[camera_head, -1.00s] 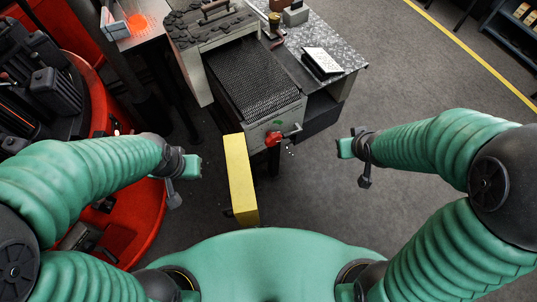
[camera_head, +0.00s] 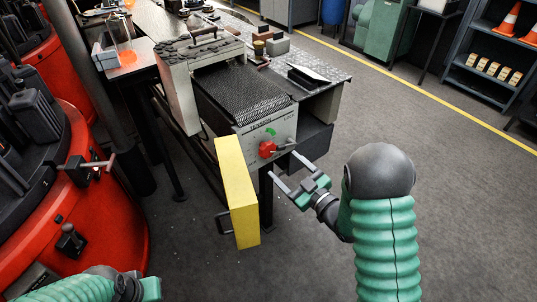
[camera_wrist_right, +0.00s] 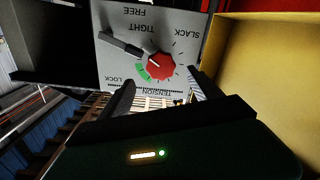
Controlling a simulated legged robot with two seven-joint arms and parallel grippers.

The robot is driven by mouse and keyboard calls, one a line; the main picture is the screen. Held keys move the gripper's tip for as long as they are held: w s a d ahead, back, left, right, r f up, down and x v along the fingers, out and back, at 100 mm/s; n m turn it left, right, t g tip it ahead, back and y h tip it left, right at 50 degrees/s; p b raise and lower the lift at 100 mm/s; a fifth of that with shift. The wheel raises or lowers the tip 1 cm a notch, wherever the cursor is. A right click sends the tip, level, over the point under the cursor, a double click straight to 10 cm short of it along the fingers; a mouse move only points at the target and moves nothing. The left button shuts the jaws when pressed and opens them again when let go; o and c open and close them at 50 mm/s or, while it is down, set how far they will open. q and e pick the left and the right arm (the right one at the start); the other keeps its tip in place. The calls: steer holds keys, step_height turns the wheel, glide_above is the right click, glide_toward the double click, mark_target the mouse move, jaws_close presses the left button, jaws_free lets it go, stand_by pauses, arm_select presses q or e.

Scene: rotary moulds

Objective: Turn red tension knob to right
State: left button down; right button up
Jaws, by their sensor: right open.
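The red tension knob (camera_head: 267,149) sits on the grey front panel (camera_head: 284,130) of the machine with the dark mesh bed. The right wrist view shows the knob (camera_wrist_right: 160,67) with the panel labels upside down: SLACK, TIGHT, FREE, LOCK and TENSION. A green arc lies beside the knob, and a dark lever (camera_wrist_right: 122,45) is on the same panel. My right gripper (camera_head: 291,172) is open and empty in front of the panel, just below and right of the knob, apart from it. Its two fingers (camera_wrist_right: 164,92) point toward the knob. My left gripper (camera_head: 150,289) is only partly visible at the bottom edge.
A yellow panel (camera_head: 238,195) stands upright just left of the knob, close to my right gripper's working space. A red rotary machine (camera_head: 95,220) fills the left. The grey floor right of the machine is open. Shelves (camera_head: 490,65) stand far right.

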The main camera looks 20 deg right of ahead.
mark_target(269, 153)
steer(key=x, duration=0.4)
steer(key=b+x, duration=0.1)
steer(key=x, duration=0.3)
steer(key=shift+s+a+f, duration=0.1)
steer(key=shift+a, duration=0.15)
steer(key=shift+w+d, duration=0.15)
steer(key=shift+w, duration=0.4)
steer(key=shift+a, duration=0.25)
steer(key=c, duration=1.4)
steer(key=shift+o, duration=0.2)
steer(key=shift+f, duration=0.1)
